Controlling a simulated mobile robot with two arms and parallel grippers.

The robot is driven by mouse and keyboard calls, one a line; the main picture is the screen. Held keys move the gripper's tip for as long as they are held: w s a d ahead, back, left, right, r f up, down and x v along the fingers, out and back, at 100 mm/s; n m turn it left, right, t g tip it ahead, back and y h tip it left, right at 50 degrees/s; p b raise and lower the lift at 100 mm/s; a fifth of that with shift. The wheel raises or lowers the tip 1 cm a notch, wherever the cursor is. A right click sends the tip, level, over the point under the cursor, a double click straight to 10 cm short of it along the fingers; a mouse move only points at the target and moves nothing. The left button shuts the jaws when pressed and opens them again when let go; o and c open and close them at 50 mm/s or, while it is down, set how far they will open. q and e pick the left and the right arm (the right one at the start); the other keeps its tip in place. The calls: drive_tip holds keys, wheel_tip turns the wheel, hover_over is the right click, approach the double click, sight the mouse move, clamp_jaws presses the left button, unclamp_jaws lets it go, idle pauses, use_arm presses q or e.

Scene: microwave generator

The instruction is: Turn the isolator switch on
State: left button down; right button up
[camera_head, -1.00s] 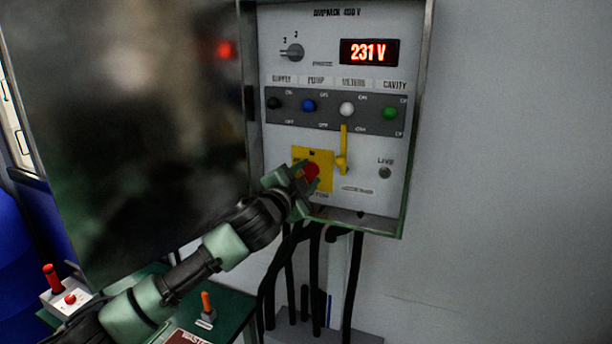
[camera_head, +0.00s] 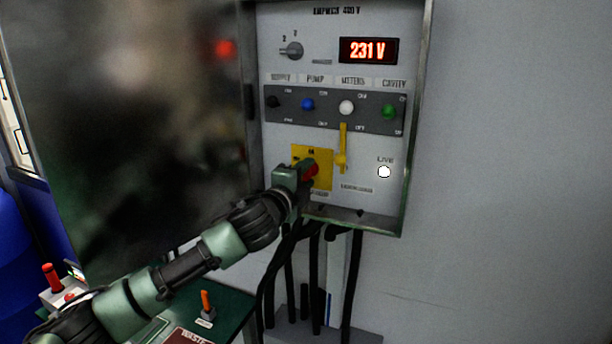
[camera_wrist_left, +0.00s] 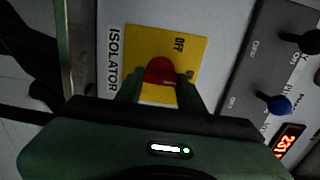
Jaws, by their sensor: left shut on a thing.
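The isolator switch is a red knob (camera_head: 311,170) on a yellow plate (camera_head: 325,155) at the lower left of the grey electrical panel. My left gripper (camera_head: 305,174) is shut on the red knob and hides part of it and of the plate in the head view. In the left wrist view the red knob (camera_wrist_left: 160,71) sits between the two green fingers (camera_wrist_left: 160,92), on the yellow plate (camera_wrist_left: 190,40) marked OFF, beside the label ISOLATOR. A second marking is partly hidden by a finger. The LIVE lamp (camera_head: 384,172) is lit white. My right gripper is not in view.
The panel has a 231 V display (camera_head: 368,50), a rotary selector (camera_head: 291,50), a row of coloured toggles (camera_head: 346,107) and a yellow lever (camera_head: 342,150) beside the isolator. An open door (camera_head: 150,120) stands left of the panel. Black cables (camera_head: 290,270) hang below.

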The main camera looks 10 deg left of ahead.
use_arm(q)
drive_tip(key=shift+f, duration=0.1)
idle(0.3)
drive_tip(key=c, duration=0.9)
unclamp_jaws()
drive_tip(key=shift+s, duration=0.2)
drive_tip(key=s+b, duration=0.1)
drive_tip(key=s, duration=0.2)
drive_tip(key=s+a+b, duration=0.1)
drive_tip(key=s+b, duration=0.1)
drive_tip(key=s, duration=0.2)
drive_tip(key=shift+s+a+b, duration=0.2)
drive_tip(key=shift+b, duration=0.1)
